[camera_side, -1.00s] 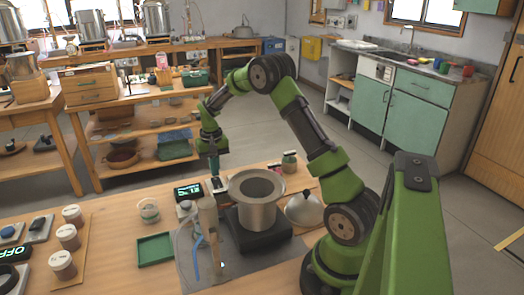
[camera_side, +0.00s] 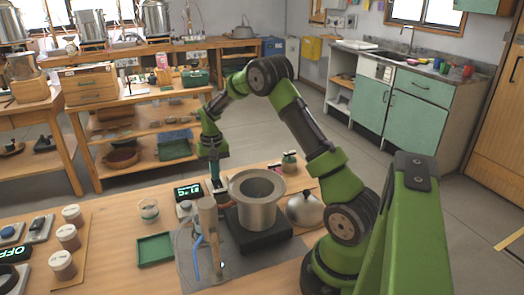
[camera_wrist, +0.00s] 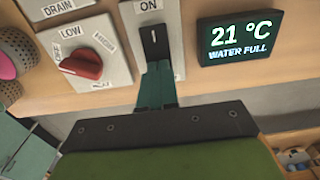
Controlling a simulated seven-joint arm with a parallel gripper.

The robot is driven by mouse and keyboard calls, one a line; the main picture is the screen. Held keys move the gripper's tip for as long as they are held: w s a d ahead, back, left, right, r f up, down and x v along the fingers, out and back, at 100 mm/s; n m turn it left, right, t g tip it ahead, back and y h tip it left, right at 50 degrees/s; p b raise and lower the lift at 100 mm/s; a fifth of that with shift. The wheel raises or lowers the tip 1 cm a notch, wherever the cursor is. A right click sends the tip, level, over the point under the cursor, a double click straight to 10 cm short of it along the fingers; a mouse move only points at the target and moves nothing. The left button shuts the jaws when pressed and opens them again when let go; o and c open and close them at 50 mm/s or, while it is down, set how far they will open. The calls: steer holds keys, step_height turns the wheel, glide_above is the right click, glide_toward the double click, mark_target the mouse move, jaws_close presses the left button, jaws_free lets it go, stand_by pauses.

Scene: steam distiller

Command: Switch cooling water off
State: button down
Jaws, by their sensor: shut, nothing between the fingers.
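In the wrist view, a pale switch plate (camera_wrist: 172,25) with the printed word ON has a dark rocker or slot (camera_wrist: 154,42) with a small white mark. My gripper (camera_wrist: 157,72) is shut and empty, its teal fingertips right at the lower end of that dark part. Whether they touch it is unclear, and any lower label is hidden behind the fingers. In the side view, my gripper (camera_side: 217,184) points down behind the metal pot, next to the small display. No cooling-water label is readable.
A red knob (camera_wrist: 82,62) on a plate marked OFF, LOW and HIGH sits left of the switch. A display (camera_wrist: 240,38) reads 21 °C, WATER FULL. The metal pot (camera_side: 257,212) and wooden post (camera_side: 208,225) stand close to my gripper. A green tray (camera_side: 155,249) lies left.

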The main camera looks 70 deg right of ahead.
mark_target(217, 185)
steer(key=shift+f, duration=0.35)
steer(key=shift+r, duration=3.55)
steer(key=shift+s+a+f, duration=0.15)
steer(key=shift+s+a, duration=0.7)
steer(key=shift+a, duration=0.15)
steer(key=s+a+r+n+t+y, duration=0.1)
steer(key=s+a+r+n+t, duration=0.1)
steer(key=s+a+r, duration=0.5)
steer(key=s+a+r+n+t+y, duration=0.1)
steer(key=s+a+r+t, duration=0.4)
steer(key=a, duration=1.1)
steer(key=s+r+n, duration=0.1)
steer(key=s+r, duration=0.2)
steer(key=s, duration=0.3)
steer(key=shift+s+n, duration=0.35)
steer(key=shift+n, duration=0.05)
steer(key=shift+a, duration=0.1)
